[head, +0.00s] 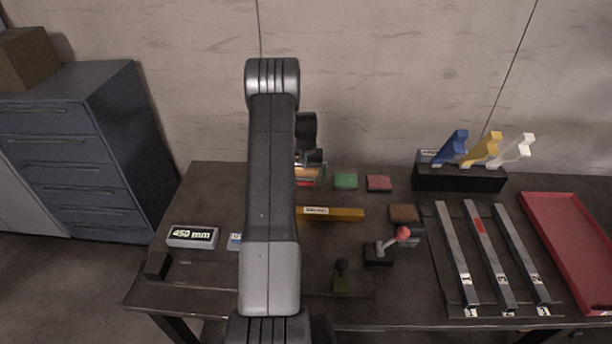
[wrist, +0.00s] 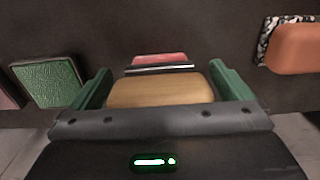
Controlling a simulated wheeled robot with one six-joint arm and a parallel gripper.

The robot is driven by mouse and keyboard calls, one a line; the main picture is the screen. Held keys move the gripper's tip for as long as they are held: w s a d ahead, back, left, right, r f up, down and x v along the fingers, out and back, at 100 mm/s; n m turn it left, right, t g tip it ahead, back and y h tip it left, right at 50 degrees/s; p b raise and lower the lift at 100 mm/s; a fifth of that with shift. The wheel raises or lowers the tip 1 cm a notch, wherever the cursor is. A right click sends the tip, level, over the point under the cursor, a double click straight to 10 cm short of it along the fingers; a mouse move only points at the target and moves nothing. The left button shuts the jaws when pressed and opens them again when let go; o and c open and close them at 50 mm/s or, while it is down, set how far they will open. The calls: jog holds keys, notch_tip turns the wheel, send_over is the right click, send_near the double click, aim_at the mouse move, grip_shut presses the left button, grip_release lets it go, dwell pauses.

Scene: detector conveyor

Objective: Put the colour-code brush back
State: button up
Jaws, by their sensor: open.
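In the wrist view a tan wooden block (wrist: 160,92) lies between the two green fingers of my gripper (wrist: 164,84), which are open around it. Beyond it is a red piece (wrist: 160,59) with a pale and dark edge; I cannot tell whether the two are joined as one brush. In the head view my gripper (head: 310,164) is at the table's back edge, partly hidden by my arm. The tan block (head: 306,173) and the red piece (head: 305,184) show there too. No brush is clearly recognisable. A dark holder (head: 460,180) carries blue, yellow and white upright pieces.
A green pad (head: 345,181) and a red pad (head: 379,183) lie right of my gripper. A yellow bar (head: 335,214), a red-knobbed lever (head: 402,233), several grey bars and a red tray (head: 555,235) are nearby. The wrist view shows an orange block (wrist: 297,47).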

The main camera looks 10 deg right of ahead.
jog(key=shift+r, duration=0.1)
notch_tip(320, 180, up, 12)
jog(key=shift+r+p, duration=0.1)
jog(key=shift+p, duration=0.95)
notch_tip(320, 180, down, 13)
jog(key=b, duration=0.2)
jog(key=shift+b, duration=0.4)
notch_tip(320, 180, up, 5)
jog(key=shift+p, duration=1.1)
